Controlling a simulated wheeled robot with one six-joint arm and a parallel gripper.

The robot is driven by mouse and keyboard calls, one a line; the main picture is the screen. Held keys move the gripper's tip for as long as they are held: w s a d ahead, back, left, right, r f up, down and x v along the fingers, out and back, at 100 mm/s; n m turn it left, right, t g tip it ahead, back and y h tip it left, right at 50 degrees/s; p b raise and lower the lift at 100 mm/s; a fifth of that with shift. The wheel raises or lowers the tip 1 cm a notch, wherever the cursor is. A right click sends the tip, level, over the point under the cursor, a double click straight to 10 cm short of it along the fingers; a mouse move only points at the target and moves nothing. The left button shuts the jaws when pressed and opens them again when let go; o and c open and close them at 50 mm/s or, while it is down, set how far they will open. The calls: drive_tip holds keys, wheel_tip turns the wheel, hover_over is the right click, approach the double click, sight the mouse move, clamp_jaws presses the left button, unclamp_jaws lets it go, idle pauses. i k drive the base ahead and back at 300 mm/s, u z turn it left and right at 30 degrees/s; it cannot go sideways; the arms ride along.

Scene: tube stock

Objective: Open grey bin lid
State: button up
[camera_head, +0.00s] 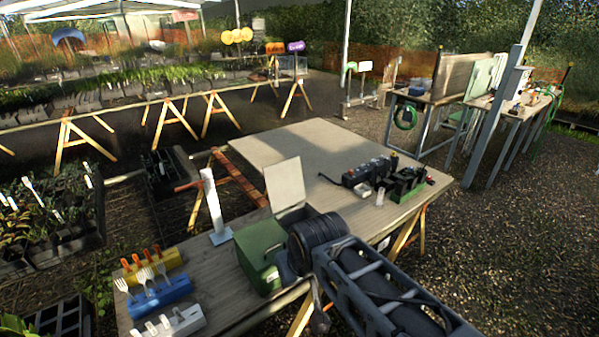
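A pale grey panel (285,182), which looks like the grey bin's lid, stands nearly upright on the wooden table. Below it is a low pale grey bin body (291,213), mostly hidden by my arm and the green bin. The green bin (259,247) stands just in front and to the left, its top appearing closed. My arm reaches in from the lower right, its dark wrist end overlapping the bins' right side. My gripper's fingers do not show, so I cannot tell whether they touch the lid or a bin.
A white post on a base (213,205) stands left of the bins. Yellow, blue (159,291) and white racks with hand tools sit at the near left. A black tray (366,171) and a green crate (405,184) are at right. The table's far middle is clear.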

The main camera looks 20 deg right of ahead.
sight(283, 181)
drive_tip(key=z, duration=0.45)
drive_tip(key=k, duration=1)
drive_tip(key=z, duration=1.15)
drive_tip(key=i, duration=1.5)
drive_tip(key=u, duration=1.4)
drive_tip(key=i, duration=0.9)
drive_tip(key=u, duration=0.2)
